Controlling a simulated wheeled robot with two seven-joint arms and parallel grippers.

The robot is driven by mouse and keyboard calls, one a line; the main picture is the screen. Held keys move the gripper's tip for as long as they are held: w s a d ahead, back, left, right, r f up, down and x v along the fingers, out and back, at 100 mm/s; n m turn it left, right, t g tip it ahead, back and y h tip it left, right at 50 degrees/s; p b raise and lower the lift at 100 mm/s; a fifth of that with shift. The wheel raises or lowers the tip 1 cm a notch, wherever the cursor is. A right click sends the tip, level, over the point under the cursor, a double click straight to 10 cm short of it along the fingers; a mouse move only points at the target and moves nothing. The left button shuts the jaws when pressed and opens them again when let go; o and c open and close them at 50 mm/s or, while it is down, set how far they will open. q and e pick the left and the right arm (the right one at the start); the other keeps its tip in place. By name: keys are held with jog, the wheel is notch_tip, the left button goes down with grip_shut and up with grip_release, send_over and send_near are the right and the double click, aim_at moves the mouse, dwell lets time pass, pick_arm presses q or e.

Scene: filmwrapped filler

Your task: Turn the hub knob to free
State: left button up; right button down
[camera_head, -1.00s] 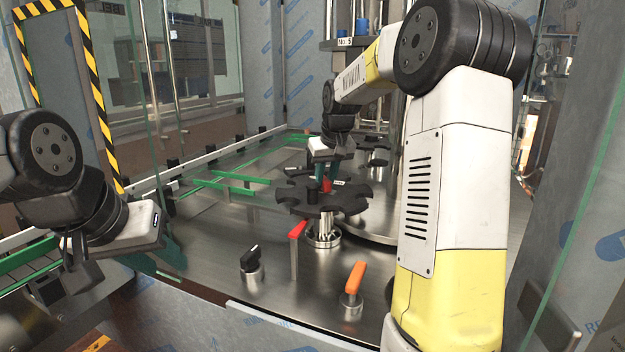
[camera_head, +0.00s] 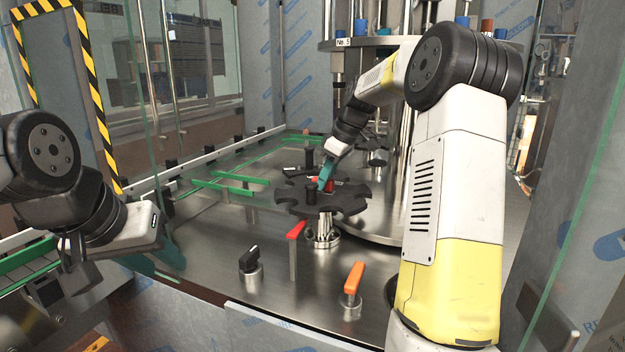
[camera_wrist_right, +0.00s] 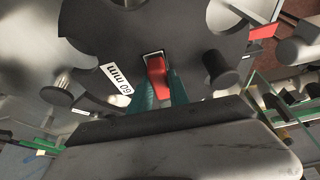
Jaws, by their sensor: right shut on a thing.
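The hub knob is a red handle (camera_wrist_right: 158,79) on top of a black star wheel (camera_head: 345,205) that stands on a steel post. My right gripper (camera_wrist_right: 160,92) has its green fingers on either side of the red knob in the right wrist view and is shut on it. In the head view the right gripper (camera_head: 326,178) reaches down onto the hub from behind, tilted, and partly hides the knob. A white label reading "60 mm" (camera_wrist_right: 115,84) lies on the wheel beside the knob. My left gripper (camera_head: 172,262) is at the left edge, far from the wheel; its jaw opening is unclear.
Black pegs (camera_wrist_right: 220,70) rise from the wheel near the gripper. Green guide rails (camera_head: 228,187) run at left.

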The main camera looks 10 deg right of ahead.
jog(key=shift+n, duration=0.4)
jog(key=c, duration=1.2)
grip_release()
jog(key=shift+c, duration=0.2)
jog(key=v, duration=0.8)
jog(key=shift+w, duration=0.15)
jog(key=shift+d+f, duration=0.1)
